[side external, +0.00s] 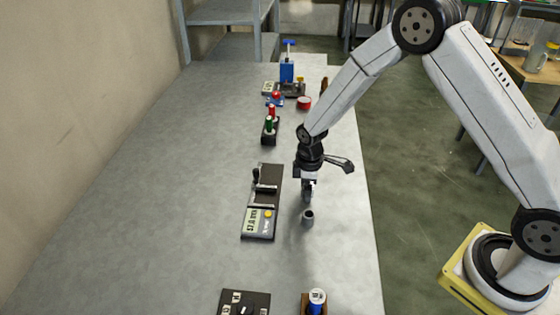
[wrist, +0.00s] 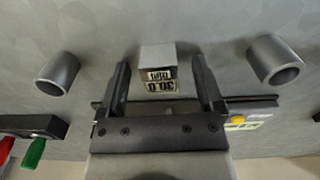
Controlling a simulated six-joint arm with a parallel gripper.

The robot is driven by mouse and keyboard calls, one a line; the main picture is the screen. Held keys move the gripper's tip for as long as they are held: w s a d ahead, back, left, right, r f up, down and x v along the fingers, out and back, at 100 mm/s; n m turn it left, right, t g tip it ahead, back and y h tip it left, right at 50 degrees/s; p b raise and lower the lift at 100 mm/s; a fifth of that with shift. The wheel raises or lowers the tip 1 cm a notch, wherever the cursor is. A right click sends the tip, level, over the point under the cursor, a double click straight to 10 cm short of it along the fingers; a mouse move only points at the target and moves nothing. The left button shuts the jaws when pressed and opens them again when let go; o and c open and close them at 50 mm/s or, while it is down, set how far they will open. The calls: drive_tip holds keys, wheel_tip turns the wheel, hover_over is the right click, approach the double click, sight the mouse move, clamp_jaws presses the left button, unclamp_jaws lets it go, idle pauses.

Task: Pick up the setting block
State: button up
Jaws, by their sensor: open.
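The setting block (wrist: 157,70) is a small pale grey block with a black-on-white label reading about 30.0 in the wrist view. It lies between the two dark fingers of my gripper (wrist: 161,66), with a gap on each side. My gripper is open. In the side view my gripper (side external: 308,192) points down over the table, behind a short grey cylinder (side external: 308,219). I cannot make out the block there; my gripper seems to hide it.
Two grey hollow cylinders stand left (wrist: 58,73) and right (wrist: 274,61) of my gripper in the wrist view. A dark gauge with a digital display (side external: 257,220) lies close to its left in the side view. Red and green handles (side external: 269,123) stand farther back. The left tabletop (side external: 150,190) is clear.

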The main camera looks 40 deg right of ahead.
idle(0.4)
clamp_jaws()
drive_tip(key=shift+r, duration=0.15)
drive_tip(key=shift+r, duration=0.8)
drive_tip(key=s+r, duration=1.1)
drive_tip(key=s, duration=0.3)
drive_tip(key=shift+d, duration=0.3)
